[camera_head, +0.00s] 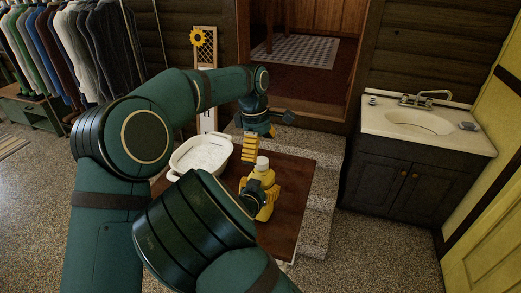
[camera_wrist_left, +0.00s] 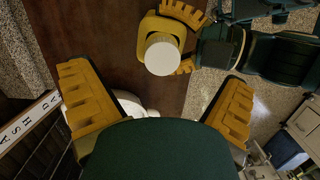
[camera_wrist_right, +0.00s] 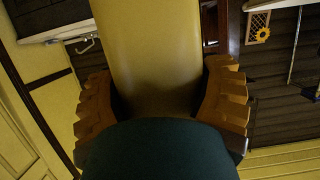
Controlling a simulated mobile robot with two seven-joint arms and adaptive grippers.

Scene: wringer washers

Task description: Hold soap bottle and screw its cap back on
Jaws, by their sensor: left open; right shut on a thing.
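The yellow soap bottle (camera_head: 264,177) stands upright over the wooden table, with a round white cap (camera_head: 262,161) on its top. Whether the cap is screwed tight cannot be told. My right gripper (camera_head: 261,198) is shut around the bottle's body; in the right wrist view the bottle (camera_wrist_right: 150,50) fills the space between the fingers. My left gripper (camera_head: 260,143) is open and empty, above and slightly behind the cap. In the left wrist view the cap (camera_wrist_left: 162,54) lies beyond the open fingers, apart from them. The bottle's base is partly hidden by my right gripper.
A white tub (camera_head: 205,152) stands on the brown table (camera_head: 292,185), left of the bottle. Stone steps (camera_head: 322,190) border the table on the right. A sink cabinet (camera_head: 410,180) stands farther right. The table right of the bottle is clear.

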